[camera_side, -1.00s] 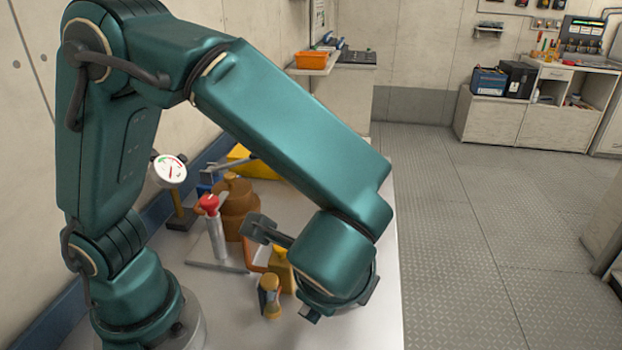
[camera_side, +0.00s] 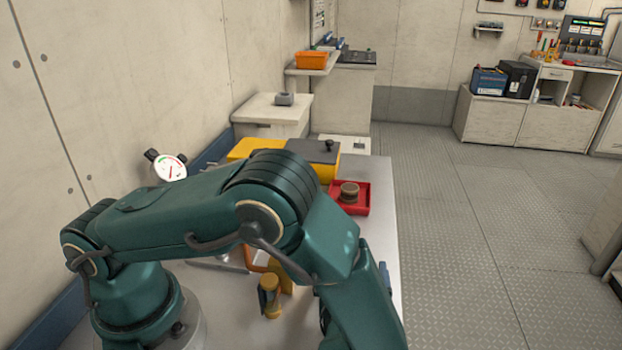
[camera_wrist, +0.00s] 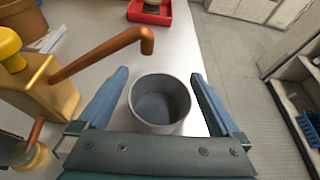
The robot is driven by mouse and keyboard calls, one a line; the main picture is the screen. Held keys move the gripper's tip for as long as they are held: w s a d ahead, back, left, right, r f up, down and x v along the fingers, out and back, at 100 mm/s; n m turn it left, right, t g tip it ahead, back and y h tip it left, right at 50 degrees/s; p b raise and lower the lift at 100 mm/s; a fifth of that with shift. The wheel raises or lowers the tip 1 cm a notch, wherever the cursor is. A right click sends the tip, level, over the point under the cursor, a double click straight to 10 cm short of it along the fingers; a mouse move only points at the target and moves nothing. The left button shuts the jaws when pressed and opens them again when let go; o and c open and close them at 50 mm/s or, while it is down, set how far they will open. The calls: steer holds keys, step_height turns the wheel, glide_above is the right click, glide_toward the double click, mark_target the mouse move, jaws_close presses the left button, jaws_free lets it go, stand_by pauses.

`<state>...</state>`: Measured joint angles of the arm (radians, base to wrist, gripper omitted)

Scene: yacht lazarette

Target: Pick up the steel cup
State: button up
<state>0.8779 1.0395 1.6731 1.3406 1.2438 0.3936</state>
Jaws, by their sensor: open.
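The steel cup (camera_wrist: 160,127) stands upright on the pale bench in the wrist view, a plain grey cup with an open top and empty inside. My gripper (camera_wrist: 165,88) is open, with one blue finger on each side of the cup. The left finger is close to the cup wall, and a narrow gap shows on the right. I cannot tell whether either finger touches it. In the side view the cup and gripper are hidden behind my arm or out of frame.
A brass body with a copper spout (camera_wrist: 105,55) stands close left of the gripper. A red tray (camera_side: 362,196) holding a brown round item lies farther back. A yellow case (camera_side: 325,160) is behind it. The bench's right edge is near, with floor beyond.

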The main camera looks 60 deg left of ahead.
steer(key=shift+w+a+f, duration=0.3)
steer(key=shift+w+a, duration=0.15)
steer(key=shift+a, duration=0.05)
steer(key=c, duration=1.5)
steer(key=shift+c, duration=0.2)
steer(key=shift+r, duration=0.15)
